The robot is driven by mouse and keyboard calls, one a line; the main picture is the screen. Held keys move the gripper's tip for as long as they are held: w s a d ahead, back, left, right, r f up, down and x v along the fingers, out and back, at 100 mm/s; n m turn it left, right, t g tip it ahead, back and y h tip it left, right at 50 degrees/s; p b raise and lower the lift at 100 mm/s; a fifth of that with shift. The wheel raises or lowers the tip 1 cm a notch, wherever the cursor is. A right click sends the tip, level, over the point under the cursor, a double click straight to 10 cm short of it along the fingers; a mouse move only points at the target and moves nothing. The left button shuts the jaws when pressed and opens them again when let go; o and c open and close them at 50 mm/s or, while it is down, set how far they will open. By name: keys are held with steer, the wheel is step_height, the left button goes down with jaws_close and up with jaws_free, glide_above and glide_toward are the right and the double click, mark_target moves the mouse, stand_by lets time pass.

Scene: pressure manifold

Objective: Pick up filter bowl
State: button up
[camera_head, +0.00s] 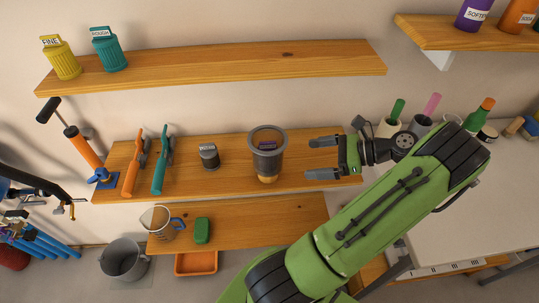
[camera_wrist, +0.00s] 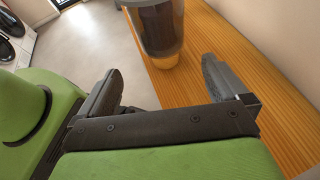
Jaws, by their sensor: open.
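The filter bowl (camera_head: 267,160) is a grey, see-through cup with a thick rim and a tan lower tip, upright on the middle wooden shelf (camera_head: 225,185). Something dark with a purple label shows inside it. My gripper (camera_head: 314,158) is open and empty to the right of the bowl, its two fingers pointing left toward it with a gap between. In the wrist view the bowl (camera_wrist: 160,25) stands ahead, beyond the gripper's two fingertips (camera_wrist: 160,75), and its top is cut off by the frame edge.
An upper shelf (camera_head: 220,70) runs above. A lower shelf holds a measuring jug (camera_head: 160,223) and green block (camera_head: 202,230). Bottles and cups stand at right.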

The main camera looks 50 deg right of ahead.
mark_target(276, 162)
steer(key=x, duration=0.2)
steer(key=b+x, duration=0.1)
steer(key=x, duration=0.1)
steer(key=b+x, duration=0.1)
steer(key=x, duration=0.1)
steer(key=shift+d+f, duration=0.3)
steer(key=shift+f, duration=0.1)
steer(key=b+x, duration=0.3)
steer(key=x, duration=0.3)
steer(key=shift+a, duration=0.1)
steer(key=shift+s+r, duration=0.1)
steer(key=shift+r, duration=0.05)
steer(key=c, duration=0.8)
